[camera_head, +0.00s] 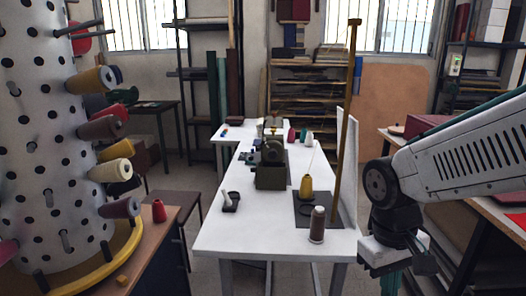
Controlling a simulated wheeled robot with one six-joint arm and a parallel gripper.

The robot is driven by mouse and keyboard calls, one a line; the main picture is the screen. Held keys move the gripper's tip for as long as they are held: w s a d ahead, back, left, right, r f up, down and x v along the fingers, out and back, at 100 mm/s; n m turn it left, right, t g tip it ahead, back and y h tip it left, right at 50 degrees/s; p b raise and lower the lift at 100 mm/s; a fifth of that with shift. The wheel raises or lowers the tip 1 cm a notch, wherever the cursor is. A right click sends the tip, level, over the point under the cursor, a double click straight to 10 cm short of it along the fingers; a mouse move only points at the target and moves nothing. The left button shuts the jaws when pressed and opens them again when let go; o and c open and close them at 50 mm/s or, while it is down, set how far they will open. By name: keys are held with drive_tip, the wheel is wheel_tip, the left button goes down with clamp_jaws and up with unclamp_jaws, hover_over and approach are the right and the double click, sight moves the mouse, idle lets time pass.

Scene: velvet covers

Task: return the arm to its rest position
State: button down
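My arm comes in from the right edge and bends down at a dark round joint. My gripper (392,284) hangs at its end in the lower right, pointing down, just right of the white table (225,242). Only teal parts show below the white and dark wrist, and the fingertips are cut off or hidden. I cannot tell whether it is open or shut, and I see nothing clearly held in it.
A brown thread spool (317,225) stands near the table's front right corner. A yellow cone (306,187) stands on a dark plate beside a tall wooden post (345,120). A green machine (271,165) is farther back. A peg column with spools (35,130) fills the left.

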drive_tip(key=s+d+r+m+t+y, duration=0.1)
drive_tip(key=s+d+r+m+t, duration=0.1)
drive_tip(key=s+r, duration=0.6)
drive_tip(key=shift+s+d+m+t, duration=0.3)
drive_tip(key=shift+s+d+t, duration=0.1)
drive_tip(key=shift+s+d, duration=0.5)
